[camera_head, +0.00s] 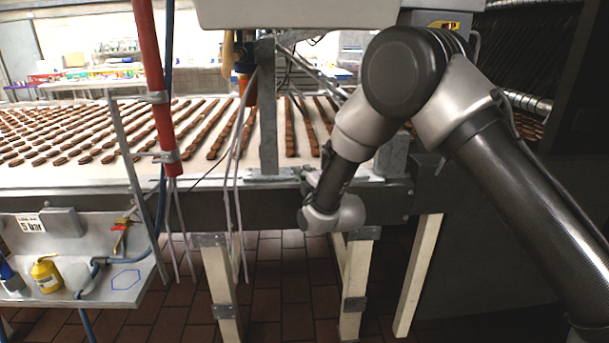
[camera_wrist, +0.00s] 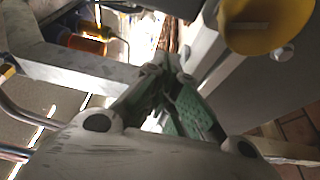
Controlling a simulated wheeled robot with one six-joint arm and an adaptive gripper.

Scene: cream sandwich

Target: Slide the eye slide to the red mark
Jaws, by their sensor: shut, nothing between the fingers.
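My gripper (camera_wrist: 166,78) is shut, its green-padded fingers together, with nothing seen between them. In the head view my gripper (camera_head: 308,178) is small and partly hidden, at the metal rail along the conveyor's near edge, just right of an upright metal post (camera_head: 267,110). In the wrist view the fingers point toward a grey metal frame; contact cannot be told. I cannot pick out the eye slide or a red mark with certainty. A blue and orange fitting (camera_head: 246,80) is on the post, and an orange part (camera_wrist: 85,42) shows at upper left in the wrist view.
Rows of brown biscuits lie on the pale conveyor belt (camera_head: 265,148). A red vertical pipe (camera_head: 150,80) with hanging cables stands left of the post. A metal shelf (camera_head: 95,272) holds a yellow container (camera_head: 46,274). A yellow round part (camera_wrist: 265,25) is close at upper right in the wrist view.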

